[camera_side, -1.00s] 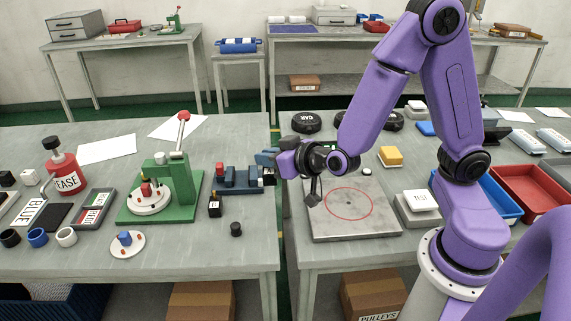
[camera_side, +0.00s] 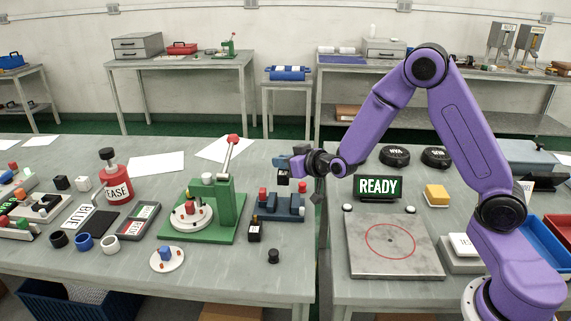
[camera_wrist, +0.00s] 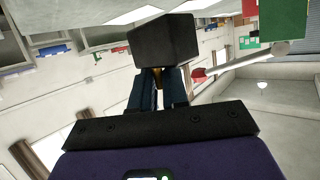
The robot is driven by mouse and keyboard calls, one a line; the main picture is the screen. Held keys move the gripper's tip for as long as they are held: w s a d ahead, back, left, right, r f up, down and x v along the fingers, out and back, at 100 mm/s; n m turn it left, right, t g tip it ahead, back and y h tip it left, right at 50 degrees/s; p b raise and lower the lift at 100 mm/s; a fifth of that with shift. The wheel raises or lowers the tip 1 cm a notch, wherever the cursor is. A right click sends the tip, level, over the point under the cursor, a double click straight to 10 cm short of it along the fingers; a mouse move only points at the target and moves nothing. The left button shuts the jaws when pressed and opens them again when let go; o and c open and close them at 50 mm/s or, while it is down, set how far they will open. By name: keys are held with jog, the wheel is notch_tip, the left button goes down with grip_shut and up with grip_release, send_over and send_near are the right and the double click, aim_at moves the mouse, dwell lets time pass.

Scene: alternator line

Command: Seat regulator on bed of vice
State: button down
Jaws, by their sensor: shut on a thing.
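The blue vice (camera_side: 287,212) stands on the left table, right of the green press, with a red piece (camera_side: 262,192) at its left end. My gripper (camera_side: 281,164), with blue fingers, is above the vice.
A similar labelled black block (camera_side: 255,231) stands just in front of the vice. The green press (camera_side: 224,205) with its red-knobbed lever rises close on the left. A small black knob (camera_side: 273,256) is nearer the front edge. A READY sign (camera_side: 378,188) stands on the right table.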

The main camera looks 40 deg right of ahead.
jog(key=shift+f, duration=4.05)
jog(key=shift+f, duration=0.4)
jog(key=c, duration=1.1)
grip_release()
jog(key=shift+o, duration=0.2)
jog(key=shift+s, duration=0.1)
